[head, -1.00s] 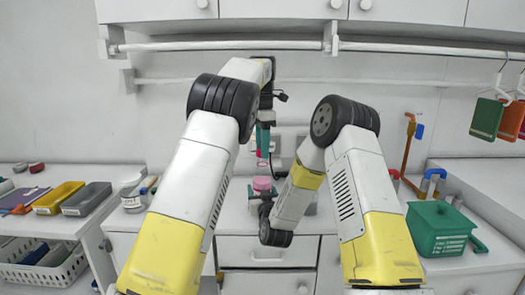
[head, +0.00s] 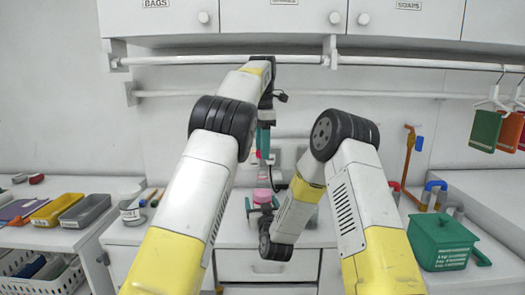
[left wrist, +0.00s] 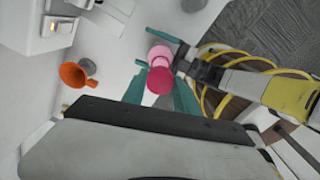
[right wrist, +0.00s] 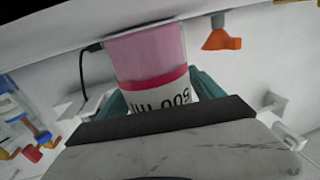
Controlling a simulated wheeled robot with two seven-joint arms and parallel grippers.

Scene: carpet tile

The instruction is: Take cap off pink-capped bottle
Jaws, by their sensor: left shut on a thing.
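The bottle (right wrist: 148,58) shows in the right wrist view with a pale pink part, a darker pink band and a white label with upside-down lettering. My right gripper (right wrist: 160,88) is shut on it, one teal finger on each side. My left gripper (head: 262,148) points down above the bottle, which shows as pink (head: 262,197) in the head view. In the left wrist view it is shut on a dark pink round cap (left wrist: 159,82), with paler pink just beyond. I cannot tell how large any gap between cap and bottle is. My right forearm partly hides the bottle's surroundings.
A green lidded box (head: 437,240) stands on the right counter beside pipe pieces. Yellow (head: 55,210) and grey (head: 85,210) trays lie on the left table. An orange funnel (left wrist: 77,74) is near the left gripper. A rail (head: 220,60) runs above.

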